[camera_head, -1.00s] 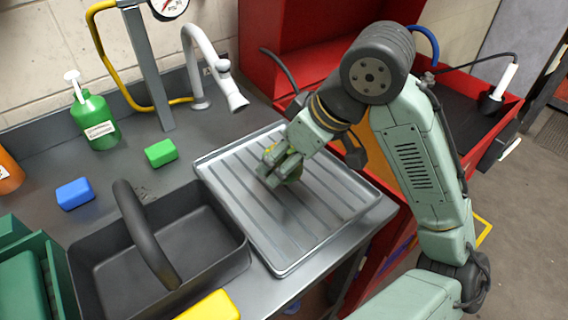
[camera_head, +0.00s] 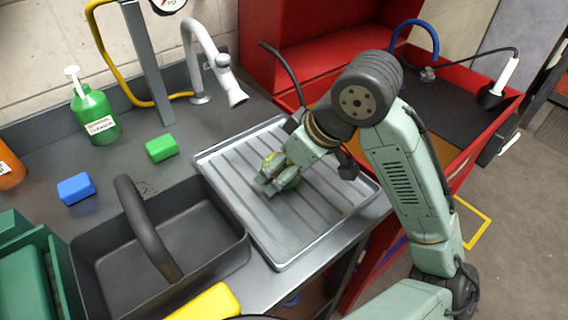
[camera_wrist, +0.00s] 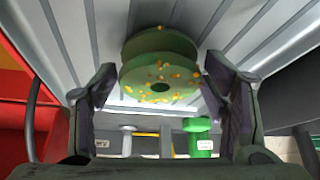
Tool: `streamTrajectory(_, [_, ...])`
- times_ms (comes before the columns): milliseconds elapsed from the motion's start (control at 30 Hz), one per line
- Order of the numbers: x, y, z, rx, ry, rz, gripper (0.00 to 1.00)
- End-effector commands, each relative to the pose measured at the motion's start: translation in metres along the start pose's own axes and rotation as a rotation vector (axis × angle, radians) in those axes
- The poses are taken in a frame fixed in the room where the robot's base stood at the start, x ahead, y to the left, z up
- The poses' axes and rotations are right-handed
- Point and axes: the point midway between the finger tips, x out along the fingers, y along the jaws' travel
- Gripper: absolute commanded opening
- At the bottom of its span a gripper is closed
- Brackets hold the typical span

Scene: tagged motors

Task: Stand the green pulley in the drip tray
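The green pulley (camera_wrist: 160,78) has two round flanges, a bore and yellow specks. In the head view my gripper (camera_head: 272,182) points down over the middle of the grey ribbed drip tray (camera_head: 240,222), and the pulley (camera_head: 288,178) shows partly behind the fingers. The pulley is at or just above the tray's ribs; I cannot tell whether it touches.
A black handled caddy (camera_head: 205,235) stands left of the tray. Green (camera_head: 161,147) and blue (camera_head: 76,188) blocks, a green bottle (camera_head: 97,122) and a white tap (camera_head: 205,60) are behind and left. A red cabinet (camera_head: 300,45) is behind. The rest of the tray is clear.

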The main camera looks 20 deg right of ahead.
Motion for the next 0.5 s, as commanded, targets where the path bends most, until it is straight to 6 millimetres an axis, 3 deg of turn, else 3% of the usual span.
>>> streamTrajectory(100, [-0.0001, 0.0, 0.0, 0.0, 0.0, 0.0, 0.78])
streamTrajectory(500, [-0.0064, 0.0004, -0.0019, 0.001, 0.0, 0.001, 0.78])
